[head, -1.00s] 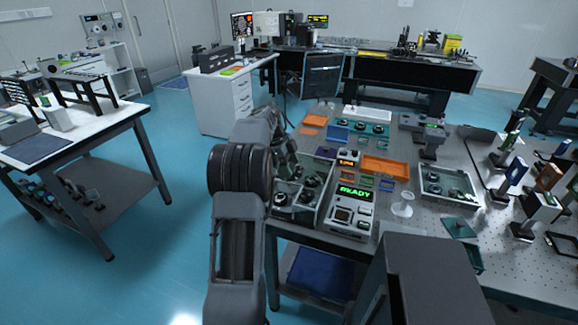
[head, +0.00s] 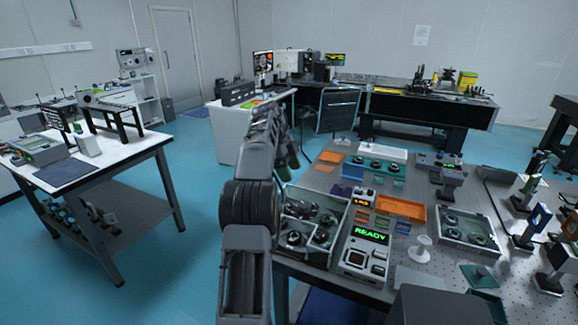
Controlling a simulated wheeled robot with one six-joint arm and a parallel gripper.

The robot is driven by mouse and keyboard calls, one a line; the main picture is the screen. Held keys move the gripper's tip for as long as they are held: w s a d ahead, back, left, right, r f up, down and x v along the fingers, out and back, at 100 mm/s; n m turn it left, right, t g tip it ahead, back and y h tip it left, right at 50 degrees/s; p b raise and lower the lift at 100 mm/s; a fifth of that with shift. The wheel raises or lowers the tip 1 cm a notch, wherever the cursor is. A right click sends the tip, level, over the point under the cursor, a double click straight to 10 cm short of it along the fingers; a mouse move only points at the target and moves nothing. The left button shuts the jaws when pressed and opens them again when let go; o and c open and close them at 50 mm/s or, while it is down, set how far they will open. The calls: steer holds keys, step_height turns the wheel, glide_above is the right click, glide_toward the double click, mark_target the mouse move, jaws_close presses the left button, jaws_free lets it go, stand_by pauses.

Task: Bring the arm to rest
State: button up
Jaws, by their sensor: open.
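My arm rises from the bottom of the head view, left of centre, with a thick dark joint at the near end of the optical table (head: 322,180). Its forearm points up and away from me, along the table's left edge. My gripper (head: 287,152) is at the far end, mostly hidden behind the forearm and wrist; its jaws are open. I see nothing held there. The arm's end stands in front of the gap between the table and the white cabinet behind.
Close to the arm's right are a grey compartment tray (head: 317,222) and a device reading READY (head: 366,250). An orange tray (head: 400,208) and optics mounts (head: 540,215) stand farther right. A white table (head: 115,152) is at left, with open blue floor (head: 195,270) between.

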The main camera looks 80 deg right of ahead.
steer(key=shift+w+r, duration=0.15)
steer(key=shift+r, duration=0.1)
stand_by(0.6)
